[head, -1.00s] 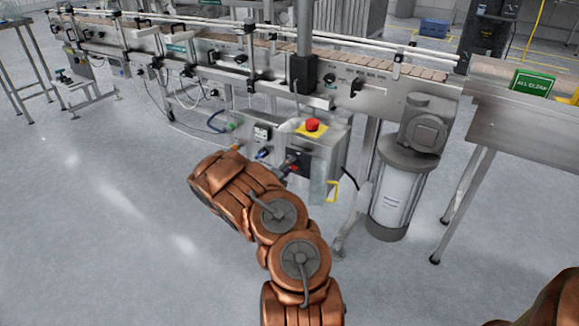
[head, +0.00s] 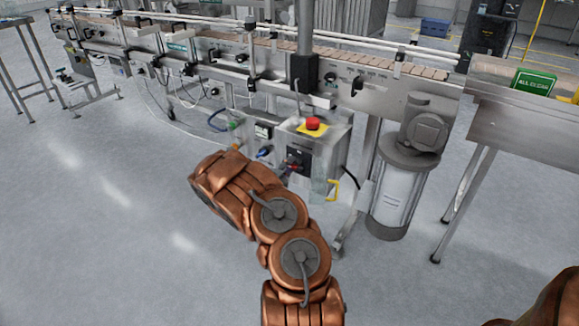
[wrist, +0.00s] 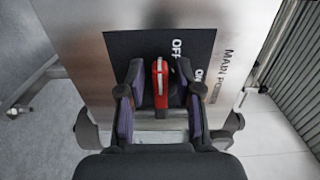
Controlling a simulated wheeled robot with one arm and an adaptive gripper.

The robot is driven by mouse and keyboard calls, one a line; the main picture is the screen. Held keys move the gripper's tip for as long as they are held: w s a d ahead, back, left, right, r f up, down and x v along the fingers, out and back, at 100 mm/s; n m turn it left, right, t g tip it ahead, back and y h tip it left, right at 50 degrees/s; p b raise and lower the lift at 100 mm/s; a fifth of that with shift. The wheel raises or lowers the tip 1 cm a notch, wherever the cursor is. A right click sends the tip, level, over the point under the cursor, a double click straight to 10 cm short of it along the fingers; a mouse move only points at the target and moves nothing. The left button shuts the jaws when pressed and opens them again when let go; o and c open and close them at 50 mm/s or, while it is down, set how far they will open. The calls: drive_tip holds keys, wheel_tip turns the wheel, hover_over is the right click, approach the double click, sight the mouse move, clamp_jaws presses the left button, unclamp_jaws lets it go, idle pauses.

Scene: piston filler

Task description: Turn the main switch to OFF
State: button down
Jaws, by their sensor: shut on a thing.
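The main switch is a red handle (wrist: 160,72) on a black plate (wrist: 125,48) with white OFF and ON labels. In the wrist view the handle points toward the top of the picture, with OFF beside its upper end and ON farther right. My gripper (wrist: 160,90) is shut on the handle, one finger on each side. In the head view the switch plate (head: 305,158) is on the front of a steel cabinet (head: 325,150), where my gripper and the handle are small and partly hidden by my arm.
A red emergency button (head: 312,124) on a yellow base sits on top of the cabinet. The conveyor (head: 390,75) runs behind. A motor on a cylinder (head: 395,195) stands to the right, and a yellow handle (head: 332,191) is close to the switch. The floor at left is clear.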

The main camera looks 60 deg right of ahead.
drive_tip(key=c, duration=0.8)
unclamp_jaws()
drive_tip(key=shift+a, duration=0.1)
drive_tip(key=a, duration=1.1)
drive_tip(key=shift+s+a, duration=0.25)
drive_tip(key=shift+a, duration=0.15)
